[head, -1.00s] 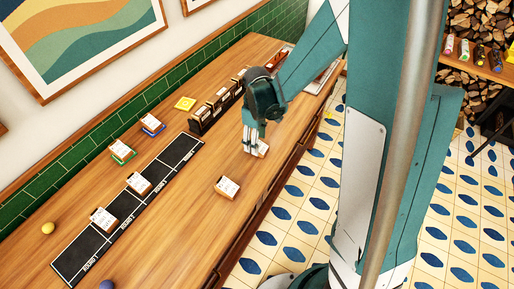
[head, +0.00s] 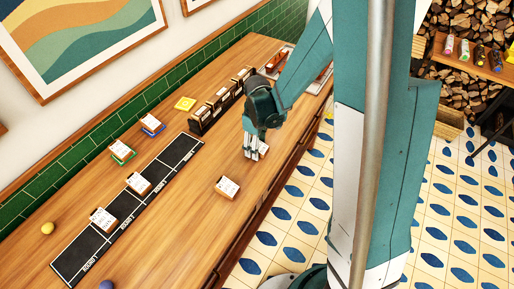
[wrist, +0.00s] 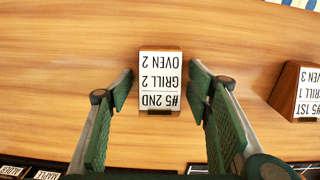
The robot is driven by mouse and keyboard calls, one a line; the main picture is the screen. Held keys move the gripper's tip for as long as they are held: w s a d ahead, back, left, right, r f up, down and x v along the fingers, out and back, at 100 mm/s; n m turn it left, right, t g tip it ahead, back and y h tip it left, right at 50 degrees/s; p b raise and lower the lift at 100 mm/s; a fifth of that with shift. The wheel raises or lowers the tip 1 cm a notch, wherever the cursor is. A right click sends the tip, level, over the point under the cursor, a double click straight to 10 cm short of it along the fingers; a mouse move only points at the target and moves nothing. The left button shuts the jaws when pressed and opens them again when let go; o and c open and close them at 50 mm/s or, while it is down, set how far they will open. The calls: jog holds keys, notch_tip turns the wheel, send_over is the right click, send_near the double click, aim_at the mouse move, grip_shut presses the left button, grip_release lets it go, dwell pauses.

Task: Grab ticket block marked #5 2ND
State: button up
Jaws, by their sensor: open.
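The ticket block marked #5 2ND (wrist: 160,68), with GRILL 2 and OVEN 2 below, is a wooden block with a white label, upside down in the wrist view. It lies on the wooden counter between the two green fingers of my gripper (wrist: 160,92). The fingers are open, one on each side, with a gap to the block. In the head view my gripper (head: 254,150) points down at the counter, and its fingers partly hide the block (head: 263,150). A second block marked #5 1ST (wrist: 310,92) stands to the right in the wrist view.
A black board with round sections (head: 125,215) holds two ticket blocks. Blocks on green (head: 122,158) and blue (head: 153,131) bases stand behind it. A dark rack (head: 197,125) and yellow pad (head: 185,103) are near the wall. A lone ticket block (head: 228,187) sits near the front edge.

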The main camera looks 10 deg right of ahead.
jog(key=c, duration=1)
jog(key=shift+r+p, duration=0.3)
jog(key=shift+r, duration=4.7)
